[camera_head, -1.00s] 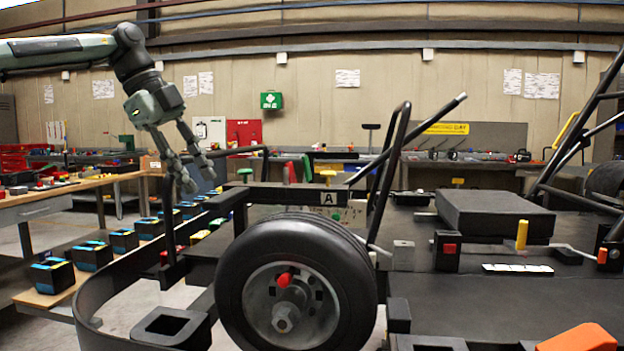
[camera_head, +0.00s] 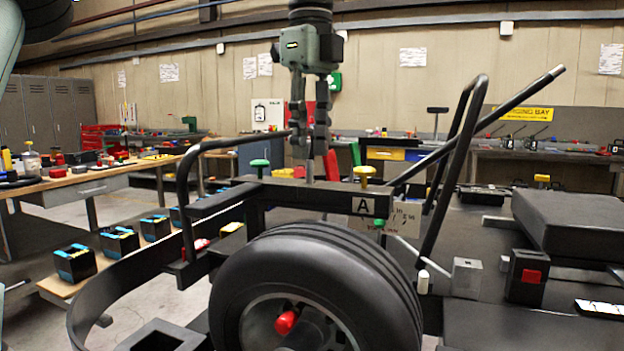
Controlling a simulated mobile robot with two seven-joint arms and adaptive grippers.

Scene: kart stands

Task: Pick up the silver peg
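My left gripper (camera_head: 311,150) hangs straight down over the dark beam (camera_head: 282,194) of the stand marked A. Its two fingers look close together, with a narrow gap between them; this angle does not show whether they are open or shut. A thin grey post, seemingly the silver peg (camera_head: 310,172), stands upright on the beam just below the fingertips. Its upper end is hidden at the fingers, so contact cannot be told. A green-topped peg (camera_head: 260,164) stands to its left and a yellow-topped peg (camera_head: 364,172) to its right. My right gripper is not in view.
A large black wheel (camera_head: 322,262) stands in front of the beam. Curved dark bars (camera_head: 184,195) rise at the left, and slanted bars (camera_head: 470,130) rise at the right. A wooden bench (camera_head: 85,185) with small items is at the left.

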